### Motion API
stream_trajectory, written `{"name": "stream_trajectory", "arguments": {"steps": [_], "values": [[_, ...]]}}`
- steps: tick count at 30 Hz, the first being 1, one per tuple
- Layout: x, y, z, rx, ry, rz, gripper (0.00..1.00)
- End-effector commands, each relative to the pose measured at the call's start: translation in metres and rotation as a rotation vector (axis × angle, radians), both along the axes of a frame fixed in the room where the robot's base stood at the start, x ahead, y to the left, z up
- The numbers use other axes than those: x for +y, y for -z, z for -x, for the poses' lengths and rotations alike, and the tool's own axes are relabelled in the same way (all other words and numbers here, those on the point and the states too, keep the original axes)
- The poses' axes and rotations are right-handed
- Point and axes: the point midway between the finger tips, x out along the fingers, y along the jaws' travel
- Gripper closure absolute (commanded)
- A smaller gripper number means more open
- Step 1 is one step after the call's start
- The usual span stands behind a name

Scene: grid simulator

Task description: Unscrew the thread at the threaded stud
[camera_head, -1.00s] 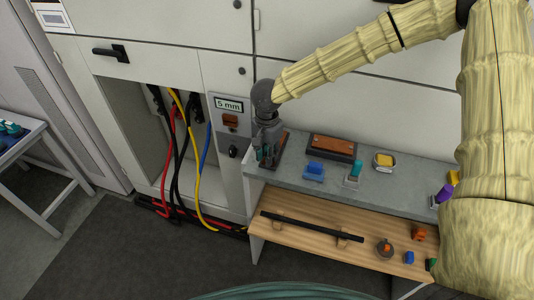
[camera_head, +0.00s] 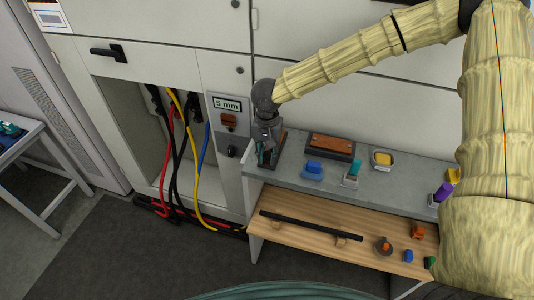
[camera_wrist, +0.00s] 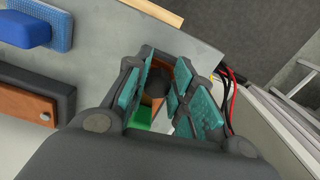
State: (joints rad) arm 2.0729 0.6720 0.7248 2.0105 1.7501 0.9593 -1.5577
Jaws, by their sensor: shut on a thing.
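My gripper (camera_head: 266,153) points down at the left end of the grey bench top, over a small dark stand with a brown top (camera_head: 278,147). In the wrist view its teal-padded fingers (camera_wrist: 160,92) are closed around a dark, roughly cylindrical part (camera_wrist: 157,82). Brown-orange surface and a green piece (camera_wrist: 143,117) show between the fingers. The fingers hide most of the held part; I cannot make out any thread or tell the stud from what is on it.
A black-framed brown block (camera_head: 331,147), a blue block (camera_head: 314,167) and a yellow block (camera_head: 384,159) stand to the right on the bench. A black rod (camera_head: 311,226) lies on the wooden shelf below. A cabinet panel with a "5 mm" display (camera_head: 227,105) is close on the left.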

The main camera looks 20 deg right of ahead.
Motion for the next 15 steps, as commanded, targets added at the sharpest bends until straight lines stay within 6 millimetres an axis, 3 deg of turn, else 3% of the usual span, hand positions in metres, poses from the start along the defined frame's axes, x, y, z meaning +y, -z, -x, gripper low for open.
{"name": "stream_trajectory", "arguments": {"steps": [5,15], "values": [[-0.0015,0.0005,0.0012,0.001,-0.096,0.000,1.00],[-0.0016,0.0005,0.0014,0.001,-0.111,0.000,1.00]]}}
